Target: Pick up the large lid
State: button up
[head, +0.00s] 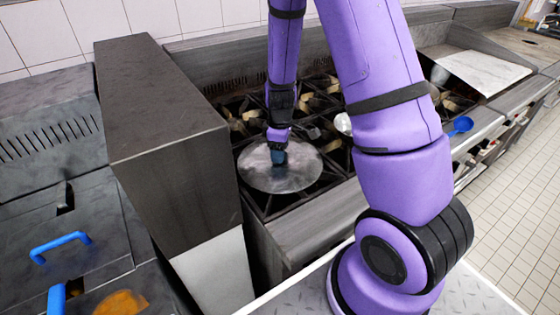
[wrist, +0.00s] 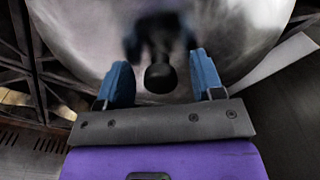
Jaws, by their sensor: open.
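The large lid (head: 255,171) is a round, shiny metal disc lying flat on the stove grate in the head view. It fills much of the upper wrist view (wrist: 80,40). A dark round knob (wrist: 160,78) stands at its middle. My gripper (head: 279,157) is over the lid's centre, pointing down. In the wrist view my gripper (wrist: 160,84) has its two blue fingers apart, one on each side of the knob, with gaps between. Whether the fingers reach down past the knob is hard to tell. The knob is hidden behind the gripper in the head view.
Black burner grates (head: 240,110) surround the lid. A tall dark metal block (head: 160,130) stands close on the left. A blue-handled utensil (head: 461,125) lies at the right, near a pale board (head: 485,70). Fryer lids with blue handles (head: 60,245) are at lower left.

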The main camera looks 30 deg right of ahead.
grip_shut()
dwell(0.3)
